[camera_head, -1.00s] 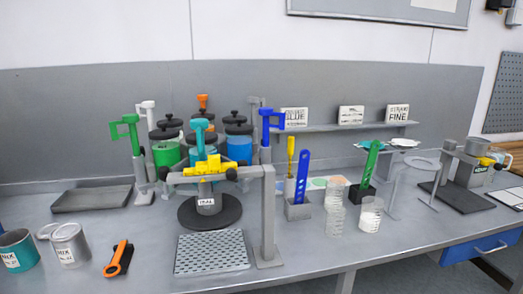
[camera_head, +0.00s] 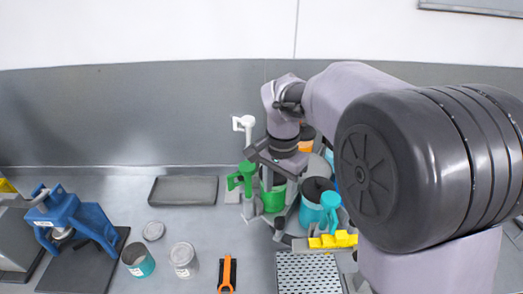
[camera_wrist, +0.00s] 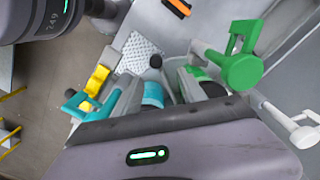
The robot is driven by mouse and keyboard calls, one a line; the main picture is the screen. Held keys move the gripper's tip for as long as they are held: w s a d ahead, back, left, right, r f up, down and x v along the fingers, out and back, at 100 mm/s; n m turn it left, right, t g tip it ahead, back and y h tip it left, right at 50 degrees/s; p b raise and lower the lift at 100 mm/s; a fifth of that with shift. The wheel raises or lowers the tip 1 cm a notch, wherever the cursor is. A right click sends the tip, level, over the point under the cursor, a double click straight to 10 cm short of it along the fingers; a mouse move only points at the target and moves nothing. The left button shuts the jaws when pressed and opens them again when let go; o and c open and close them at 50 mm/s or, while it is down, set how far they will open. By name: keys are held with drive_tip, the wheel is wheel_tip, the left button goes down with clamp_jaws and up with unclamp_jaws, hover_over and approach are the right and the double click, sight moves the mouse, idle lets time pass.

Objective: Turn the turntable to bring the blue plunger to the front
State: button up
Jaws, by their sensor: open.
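The turntable's drums stand in a cluster, partly hidden by my arm, and the turntable itself is not clearly seen. A green plunger (camera_head: 244,178) and a white plunger (camera_head: 243,124) stand at the cluster's left. A teal plunger (camera_head: 329,205) is at the front, by the yellow clamp (camera_head: 332,240). The blue plunger is not visible in either view now; my arm covers the right side. My gripper (camera_head: 272,205) is open and points down among the drums, beside the green drum (camera_head: 272,197). The wrist view shows the green plunger (camera_wrist: 238,68) and teal plunger (camera_wrist: 84,103) on opposite sides.
A perforated plate (camera_head: 308,275) and an orange-handled tool (camera_head: 227,272) lie in front. A blue device (camera_head: 72,222) is at far left.

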drive_tip(key=b, duration=0.1)
hover_over(278, 231)
drive_tip(key=f, duration=0.4)
drive_tip(key=shift+w+d+f, duration=0.25)
drive_tip(key=shift+w, duration=0.15)
wheel_tip(278, 231, down, 12)
drive_tip(key=shift+w+r+b, duration=0.15)
drive_tip(key=shift+b, duration=0.75)
drive_tip(key=shift+w+a+f, duration=0.1)
drive_tip(key=shift+a+f, duration=0.05)
drive_tip(key=shift+f, duration=0.45)
drive_tip(key=shift+c, duration=0.2)
clamp_jaws()
drive_tip(key=shift+r, duration=0.1)
